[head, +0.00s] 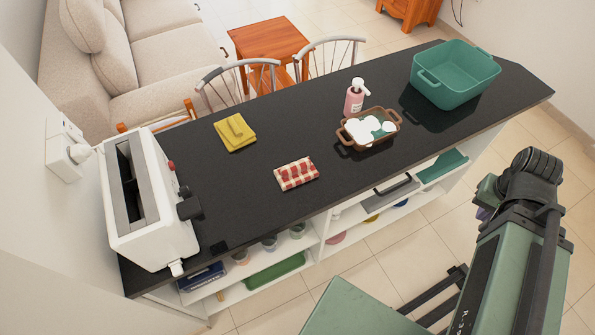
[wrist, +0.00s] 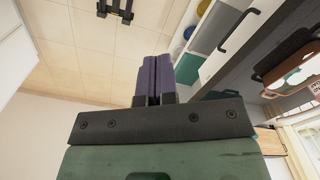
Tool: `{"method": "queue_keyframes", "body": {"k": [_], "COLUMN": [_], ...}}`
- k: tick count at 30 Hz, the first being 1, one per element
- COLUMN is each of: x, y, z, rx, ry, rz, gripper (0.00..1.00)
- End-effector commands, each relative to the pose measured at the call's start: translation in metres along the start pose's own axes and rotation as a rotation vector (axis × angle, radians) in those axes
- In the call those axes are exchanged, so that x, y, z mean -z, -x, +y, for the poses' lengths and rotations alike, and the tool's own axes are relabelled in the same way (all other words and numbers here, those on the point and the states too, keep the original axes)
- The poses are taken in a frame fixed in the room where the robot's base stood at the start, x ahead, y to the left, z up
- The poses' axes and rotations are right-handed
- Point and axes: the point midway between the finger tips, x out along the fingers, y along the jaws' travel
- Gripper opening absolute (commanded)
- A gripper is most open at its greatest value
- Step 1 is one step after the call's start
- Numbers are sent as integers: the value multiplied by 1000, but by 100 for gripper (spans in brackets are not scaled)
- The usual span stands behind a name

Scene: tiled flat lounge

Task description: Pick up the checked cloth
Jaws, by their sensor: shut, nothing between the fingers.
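The checked cloth (head: 296,174), red and cream and folded, lies flat on the black countertop (head: 240,195), near its front edge and left of the middle. In the wrist view my gripper (wrist: 154,60) shows two purple fingers pressed together, with nothing between them. In the head view my arm is at the right, off the counter, and the gripper is mostly hidden behind it. The gripper is well to the right of the cloth and apart from it. The checked cloth does not show in the wrist view.
A yellow cloth (head: 235,132) lies behind and left of the checked cloth. A white toaster (head: 150,205) stands at the left end. A brown tray (head: 394,117) with white items, a pink soap bottle (head: 354,98) and a green tub (head: 456,72) stand to the right. Open shelves (head: 312,240) are below.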

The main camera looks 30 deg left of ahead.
Motion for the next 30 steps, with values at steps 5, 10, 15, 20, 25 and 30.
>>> {"method": "queue_keyframes", "body": {"k": [5, 10, 15, 20, 25, 30], "x": [0, 0, 0, 0, 0, 0], "y": [0, 0, 0, 0, 0, -4], "z": [0, 0, 0, 0, 0, -16], "rx": [0, 0, 0, 0, 0, 0], "ry": [0, 0, 0, 0, 0, 40], "rz": [0, 0, 0, 0, 0, 0], "gripper": [0, 12, 38, 62, 62, 62]}}
